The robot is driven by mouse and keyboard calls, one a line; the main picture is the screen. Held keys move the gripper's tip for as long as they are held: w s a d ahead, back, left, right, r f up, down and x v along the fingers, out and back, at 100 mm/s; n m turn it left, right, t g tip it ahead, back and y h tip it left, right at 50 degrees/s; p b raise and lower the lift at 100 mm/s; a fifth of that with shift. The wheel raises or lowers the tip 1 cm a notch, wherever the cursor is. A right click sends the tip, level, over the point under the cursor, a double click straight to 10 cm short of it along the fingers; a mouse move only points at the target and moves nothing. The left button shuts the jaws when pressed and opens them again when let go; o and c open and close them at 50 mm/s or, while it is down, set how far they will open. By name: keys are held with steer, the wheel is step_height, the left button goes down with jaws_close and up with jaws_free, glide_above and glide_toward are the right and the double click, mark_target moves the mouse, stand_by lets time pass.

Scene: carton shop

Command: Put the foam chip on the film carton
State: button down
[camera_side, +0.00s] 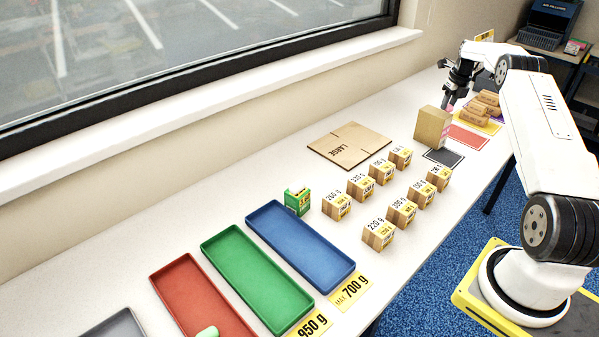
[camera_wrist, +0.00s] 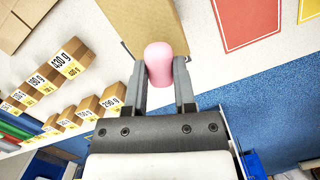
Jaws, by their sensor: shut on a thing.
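My gripper (camera_side: 453,92) is shut on a pink foam chip (camera_wrist: 159,62), with one finger on each side of it. The chip shows small at the fingertips in the side view (camera_side: 450,107). They are at the far end of the counter, close to the top of a tall brown carton (camera_side: 431,129). I cannot tell whether the chip touches that carton. A small green printed carton (camera_side: 297,201), which looks like the film carton, stands behind the blue tray; its label is too small to read. Its top looks bare. A pale green foam piece (camera_side: 208,332) lies in the red tray.
Red, green (camera_side: 255,280) and blue (camera_side: 300,246) trays line the near counter. Several weight-marked boxes (camera_side: 403,213) stand in two rows at mid-counter, beside a flat cardboard sheet (camera_side: 350,145). Coloured mats (camera_side: 466,137) and stacked brown packs (camera_side: 476,115) lie at the far end.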

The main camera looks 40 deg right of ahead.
mark_target(452, 106)
steer(key=shift+f, duration=0.65)
steer(key=shift+f, duration=0.15)
steer(key=shift+c, duration=2.1)
jaws_free()
step_height(452, 106, up, 12)
steer(key=s, duration=0.1)
steer(key=shift+s+a, duration=0.3)
steer(key=shift+s, duration=0.05)
